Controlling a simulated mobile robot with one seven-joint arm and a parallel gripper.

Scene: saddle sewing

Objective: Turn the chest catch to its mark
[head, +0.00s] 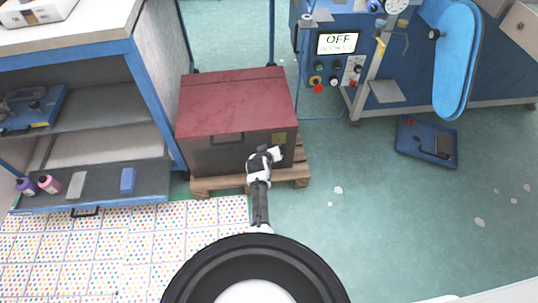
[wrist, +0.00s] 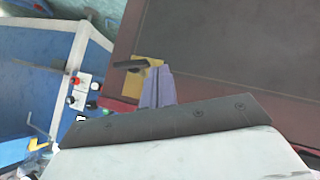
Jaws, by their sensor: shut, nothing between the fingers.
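The chest (head: 232,102) has a dull red lid and a dark front, and stands on a wooden pallet. Its catch is a dark lever (wrist: 130,65) on a small brass-coloured plate (wrist: 148,80), near the right end of the front; the plate also shows in the head view (head: 279,138). The lever lies roughly across the wrist picture. No mark can be made out. My gripper (wrist: 158,72) is shut and empty, its fingertips beside the lever's right end and over part of the plate. I cannot tell whether they touch. In the head view my gripper (head: 278,153) is just below the plate.
A blue-framed workbench (head: 150,95) with shelves stands close on the chest's left. A blue machine (head: 340,60) with an "OFF" display stands to the right. A blue tray-like box (head: 413,150) lies on the floor. The green floor at right is mostly clear.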

